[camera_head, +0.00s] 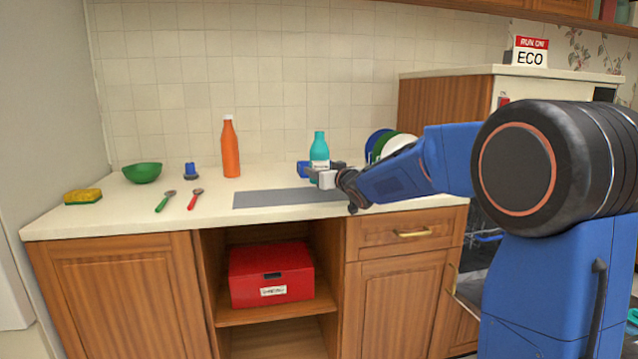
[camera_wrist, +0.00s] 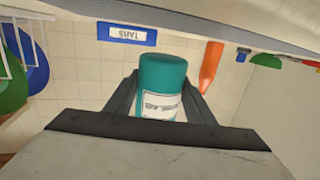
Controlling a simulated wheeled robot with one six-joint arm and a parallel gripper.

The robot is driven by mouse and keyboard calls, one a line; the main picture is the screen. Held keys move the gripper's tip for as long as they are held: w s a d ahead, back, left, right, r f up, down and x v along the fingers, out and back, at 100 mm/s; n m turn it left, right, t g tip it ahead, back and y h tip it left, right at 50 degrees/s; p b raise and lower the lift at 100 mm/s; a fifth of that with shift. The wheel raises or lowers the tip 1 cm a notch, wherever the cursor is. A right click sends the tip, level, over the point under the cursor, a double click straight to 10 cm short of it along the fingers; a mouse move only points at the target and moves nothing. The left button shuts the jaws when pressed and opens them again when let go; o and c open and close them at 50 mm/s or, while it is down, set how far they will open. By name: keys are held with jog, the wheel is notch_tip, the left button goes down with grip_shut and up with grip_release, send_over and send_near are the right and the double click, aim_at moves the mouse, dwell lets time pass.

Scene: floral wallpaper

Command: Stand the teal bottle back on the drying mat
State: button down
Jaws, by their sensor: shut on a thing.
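The teal bottle (camera_head: 319,148) is upright in the head view, with a white label on its lower part. My gripper (camera_head: 322,176) is shut on the lower part of the bottle, at the right end of the drying mat. In the wrist view the bottle (camera_wrist: 162,82) sits between the two fingers of my gripper (camera_wrist: 165,95). The drying mat (camera_head: 270,198) is a flat grey strip on the counter. I cannot tell whether the bottle's base touches the mat, since my gripper hides it.
An orange bottle (camera_head: 230,150) stands behind the mat. A green spoon (camera_head: 164,202), red spoon (camera_head: 195,200), green bowl (camera_head: 142,173) and sponge (camera_head: 83,196) lie left. A plate rack with plates (camera_head: 397,146) is right of the bottle. A blue box (camera_wrist: 127,34) is behind it.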

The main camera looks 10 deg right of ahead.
jog(key=shift+f, duration=1.75)
jog(key=shift+f, duration=0.1)
jog(key=c, duration=0.8)
grip_release()
jog(key=shift+s, duration=0.15)
jog(key=v, duration=1.1)
jog(key=shift+s+d, duration=0.15)
jog(key=shift+s, duration=0.2)
jog(key=shift+s, duration=0.1)
